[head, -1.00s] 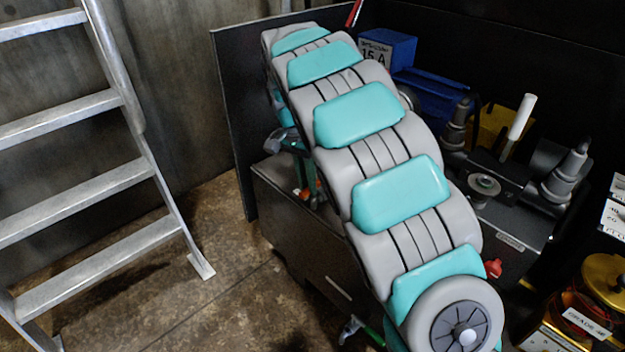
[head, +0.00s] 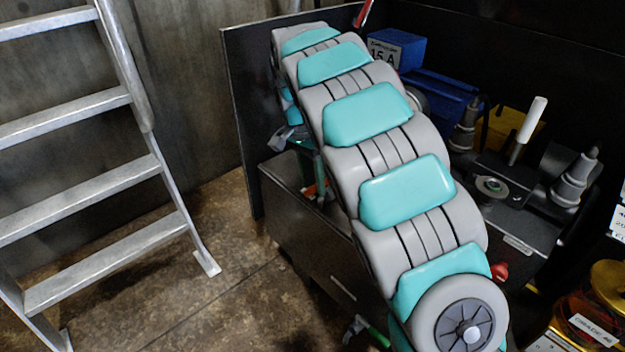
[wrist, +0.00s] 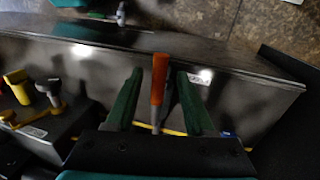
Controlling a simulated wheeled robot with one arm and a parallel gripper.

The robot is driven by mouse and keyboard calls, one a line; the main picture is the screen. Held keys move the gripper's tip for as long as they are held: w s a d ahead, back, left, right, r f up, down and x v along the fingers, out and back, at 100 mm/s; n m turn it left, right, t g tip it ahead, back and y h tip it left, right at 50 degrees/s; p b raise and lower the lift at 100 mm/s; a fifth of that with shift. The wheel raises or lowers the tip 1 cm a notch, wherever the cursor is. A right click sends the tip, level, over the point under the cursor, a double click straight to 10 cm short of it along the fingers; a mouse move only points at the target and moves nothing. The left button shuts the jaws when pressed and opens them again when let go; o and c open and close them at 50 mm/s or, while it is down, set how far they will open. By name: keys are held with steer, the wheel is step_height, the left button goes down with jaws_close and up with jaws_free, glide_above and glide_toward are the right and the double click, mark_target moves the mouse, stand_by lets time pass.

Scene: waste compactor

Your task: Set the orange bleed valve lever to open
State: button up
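The orange bleed valve lever (wrist: 159,78) shows in the wrist view as an orange handle on a thin metal stem, standing roughly upright in the picture. My gripper (wrist: 161,92) is open, its green fingers on either side of the lever with a visible gap to each. I cannot tell how deep the lever sits between them. In the head view my arm hides most of the gripper, and a small orange piece, likely the lever (head: 313,190), shows just left of the arm. The lever's base is mostly hidden.
A dark metal cabinet (head: 310,235) stands below my arm. At right are a white-handled lever (head: 530,122), a red knob (head: 500,271) and a brass-topped jar (head: 607,281). A green-handled part (head: 372,333) sits low in front. A metal ladder (head: 105,180) stands left; the floor between is clear.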

step_height(320, 180, up, 8)
steer(key=w+a, duration=0.1)
steer(key=shift+f, duration=0.15)
stand_by(0.5)
steer(key=s+d+r+n, duration=0.3)
steer(key=s+d, duration=0.8)
steer(key=s, duration=0.4)
steer(key=s+d+f+n, duration=0.1)
steer(key=s+f+n, duration=0.2)
steer(key=s, duration=0.9)
steer(key=s+d+f+n+y, duration=0.1)
steer(key=s+f, duration=0.4)
steer(key=s, duration=0.7)
steer(key=d+n, duration=0.1)
steer(key=n, duration=0.1)
steer(key=shift+s+f+n+p, duration=0.25)
steer(key=shift+f+n+p, duration=0.05)
